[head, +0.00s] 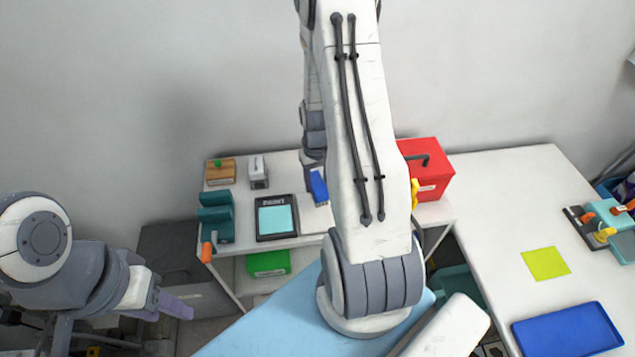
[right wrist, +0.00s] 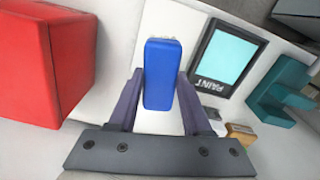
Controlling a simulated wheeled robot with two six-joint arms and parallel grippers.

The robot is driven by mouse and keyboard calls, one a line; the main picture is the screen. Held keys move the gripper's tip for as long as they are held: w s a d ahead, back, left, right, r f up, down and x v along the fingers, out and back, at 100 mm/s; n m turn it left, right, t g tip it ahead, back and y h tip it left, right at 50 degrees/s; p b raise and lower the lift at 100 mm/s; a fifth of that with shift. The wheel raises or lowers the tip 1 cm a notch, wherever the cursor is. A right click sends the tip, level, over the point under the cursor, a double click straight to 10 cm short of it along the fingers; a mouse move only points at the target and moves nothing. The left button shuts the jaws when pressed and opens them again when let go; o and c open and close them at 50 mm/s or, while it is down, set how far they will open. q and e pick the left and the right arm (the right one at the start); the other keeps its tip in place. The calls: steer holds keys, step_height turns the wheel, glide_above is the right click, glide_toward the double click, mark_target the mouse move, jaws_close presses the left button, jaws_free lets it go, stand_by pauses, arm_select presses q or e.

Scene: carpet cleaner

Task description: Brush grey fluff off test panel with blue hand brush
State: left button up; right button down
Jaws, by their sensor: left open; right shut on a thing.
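The blue hand brush (right wrist: 162,75) is between the fingers of my right gripper (right wrist: 160,82), which is shut on it. The brush also shows in the head view (head: 318,186), just right of the panel. The framed panel, which I take as the test panel (head: 275,217), has a pale cyan face, a black frame and a "PAINT" label. It lies flat on the white table and also shows in the right wrist view (right wrist: 228,55). I make out no grey fluff. My left gripper (head: 172,305) is open and empty, low at left, away from the table.
A red box (head: 428,168) stands right of the brush, and a teal holder (head: 217,218) left of the panel. A wooden block (head: 220,171) and a white-grey item (head: 258,171) sit behind. The right table carries a blue tray (head: 567,332) and a yellow-green square (head: 545,263).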

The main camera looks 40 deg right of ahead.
step_height(320, 180, up, 3)
steer(key=shift+r+p, duration=0.1)
steer(key=shift+p, duration=1.15)
